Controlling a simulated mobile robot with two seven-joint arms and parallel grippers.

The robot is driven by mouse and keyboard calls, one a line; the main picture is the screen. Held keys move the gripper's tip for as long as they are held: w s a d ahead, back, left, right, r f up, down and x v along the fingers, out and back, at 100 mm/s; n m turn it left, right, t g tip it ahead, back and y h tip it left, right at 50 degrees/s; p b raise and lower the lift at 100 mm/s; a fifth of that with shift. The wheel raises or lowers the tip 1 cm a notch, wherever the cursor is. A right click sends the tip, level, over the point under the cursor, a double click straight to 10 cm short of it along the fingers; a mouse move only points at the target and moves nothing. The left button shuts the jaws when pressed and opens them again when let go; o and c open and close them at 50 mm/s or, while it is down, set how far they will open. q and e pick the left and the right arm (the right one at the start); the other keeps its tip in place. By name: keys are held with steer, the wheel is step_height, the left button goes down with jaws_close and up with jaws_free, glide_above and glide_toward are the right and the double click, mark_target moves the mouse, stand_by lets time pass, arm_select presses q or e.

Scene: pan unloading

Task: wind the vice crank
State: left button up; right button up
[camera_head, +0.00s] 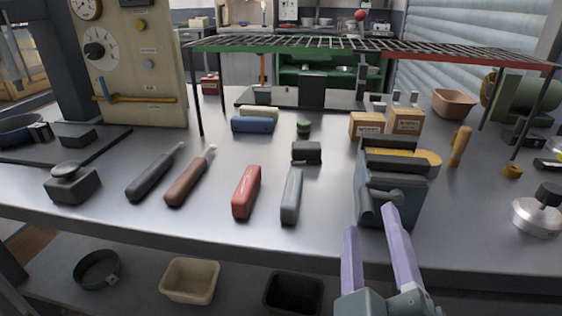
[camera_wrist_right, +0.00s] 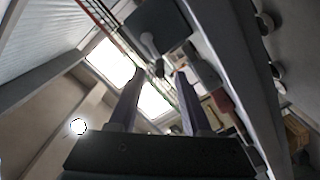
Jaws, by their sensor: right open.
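The blue-grey vice (camera_head: 395,185) stands at the front edge of the metal bench, right of centre in the head view. A rounded grey part on its front (camera_head: 378,206) looks like the crank, but its handle is mostly hidden there. In the right wrist view the vice's dark body (camera_wrist_right: 160,22) is at the top, with the grey crank (camera_wrist_right: 149,42) hanging from it. My right gripper (camera_head: 369,219) is open, its two purple fingers pointing at the vice's front. In the wrist view the crank's lower end appears between the fingertips (camera_wrist_right: 159,74); contact cannot be told. My left gripper is not in view.
A red block (camera_head: 246,191) and a grey block (camera_head: 291,195) lie left of the vice. Cardboard boxes (camera_head: 405,120) stand behind it. A rack (camera_head: 380,52) spans the back. A silver round pot (camera_head: 537,216) is at far right. Bins (camera_head: 190,281) sit on the lower shelf.

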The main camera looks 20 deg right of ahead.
mark_target(369, 221)
steer(key=shift+x, duration=2.35)
steer(key=shift+c, duration=0.3)
jaws_close()
